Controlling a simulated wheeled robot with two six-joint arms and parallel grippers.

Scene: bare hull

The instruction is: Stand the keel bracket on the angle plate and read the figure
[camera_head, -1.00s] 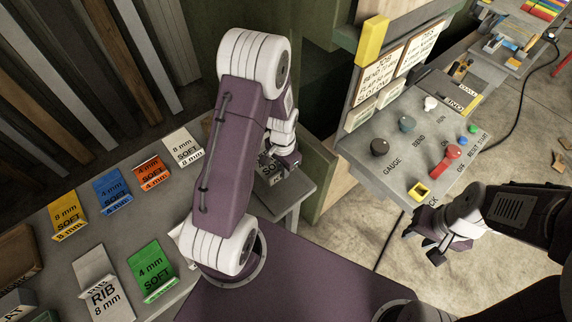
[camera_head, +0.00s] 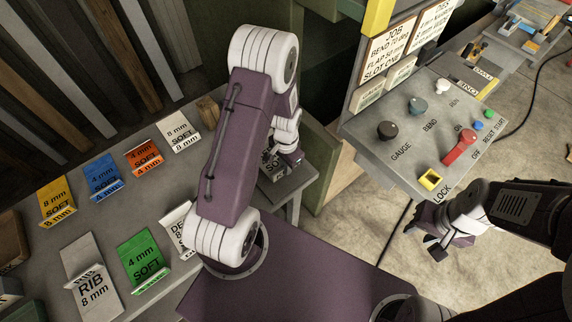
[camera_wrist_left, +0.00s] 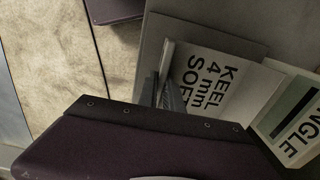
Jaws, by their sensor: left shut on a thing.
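The keel bracket is a grey metal piece with a white label reading KEEL 4 mm SOFT (camera_wrist_left: 208,82) in the left wrist view. In the head view part of it (camera_head: 272,168) shows beneath my left gripper, at the bench's right end. My left gripper (camera_head: 291,158) is shut on the bracket; its fingers (camera_wrist_left: 167,90) meet the bracket's edge in the wrist view. The angle plate (camera_wrist_left: 292,118), with a partly cut-off label ending NGLE, lies right beside the bracket there. I cannot tell whether the bracket touches it. My right gripper (camera_head: 437,240) is open and empty over the floor.
Several labelled brackets lie on the bench: orange (camera_head: 145,157), blue (camera_head: 103,178), yellow (camera_head: 57,198), white (camera_head: 177,131), green (camera_head: 143,260) and a grey RIB one (camera_head: 92,280). A control panel (camera_head: 370,165) with knobs stands right of the bench, below job cards (camera_head: 388,48).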

